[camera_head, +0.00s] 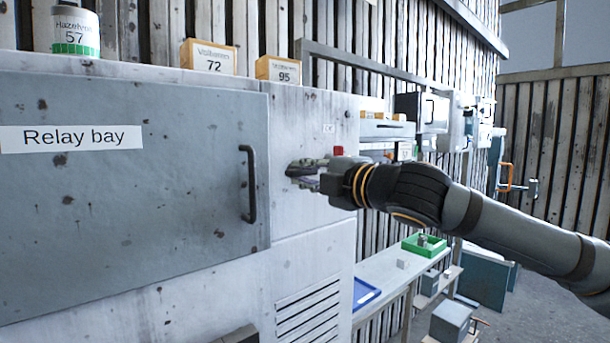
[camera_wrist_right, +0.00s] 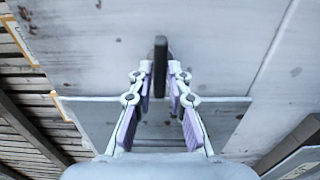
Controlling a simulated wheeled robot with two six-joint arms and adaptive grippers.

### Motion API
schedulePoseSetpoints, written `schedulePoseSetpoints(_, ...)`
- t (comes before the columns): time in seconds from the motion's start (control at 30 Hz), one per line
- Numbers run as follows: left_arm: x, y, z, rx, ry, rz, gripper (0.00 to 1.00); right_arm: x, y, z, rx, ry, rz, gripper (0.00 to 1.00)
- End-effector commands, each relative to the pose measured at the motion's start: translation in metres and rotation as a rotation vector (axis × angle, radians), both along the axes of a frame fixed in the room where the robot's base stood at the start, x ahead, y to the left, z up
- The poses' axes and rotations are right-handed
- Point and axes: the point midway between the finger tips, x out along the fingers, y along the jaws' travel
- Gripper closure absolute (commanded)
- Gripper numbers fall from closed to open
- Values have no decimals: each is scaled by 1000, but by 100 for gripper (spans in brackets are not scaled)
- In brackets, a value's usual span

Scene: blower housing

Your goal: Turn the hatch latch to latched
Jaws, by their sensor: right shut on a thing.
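The hatch latch is a dark, narrow bar (camera_wrist_right: 160,55) between the fingers of my right gripper (camera_wrist_right: 160,84) in the wrist view. In the head view, my right gripper (camera_head: 306,172) is at the pale panel to the right of the grey door, shut on the latch and largely hiding it. The latch's exact angle and any position marks are hard to read. The grey door (camera_head: 130,200), labelled "Relay bay", looks closed, with a dark vertical handle (camera_head: 249,185) near its right edge. My left gripper is not in view.
A can (camera_head: 75,32) and two boxes marked 72 (camera_head: 208,57) and 95 (camera_head: 278,69) stand on top of the cabinet. A small red part (camera_head: 338,150) shows just beyond my gripper. A low bench (camera_head: 390,268) with a green tray (camera_head: 424,245) stands to the right.

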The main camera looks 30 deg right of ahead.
Motion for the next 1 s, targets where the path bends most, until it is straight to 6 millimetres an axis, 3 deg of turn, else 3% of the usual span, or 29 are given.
schedulePoseSetpoints(0.57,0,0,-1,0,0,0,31,0,1,-2,-30,2,2,100)
schedulePoseSetpoints(0.6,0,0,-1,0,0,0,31,0,1,-2,-30,3,2,81)
schedulePoseSetpoints(0.73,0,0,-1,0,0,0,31,0,1,-2,-29,2,2,64)
schedulePoseSetpoints(1.0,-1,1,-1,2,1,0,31,0,0,-1,-30,0,0,64)
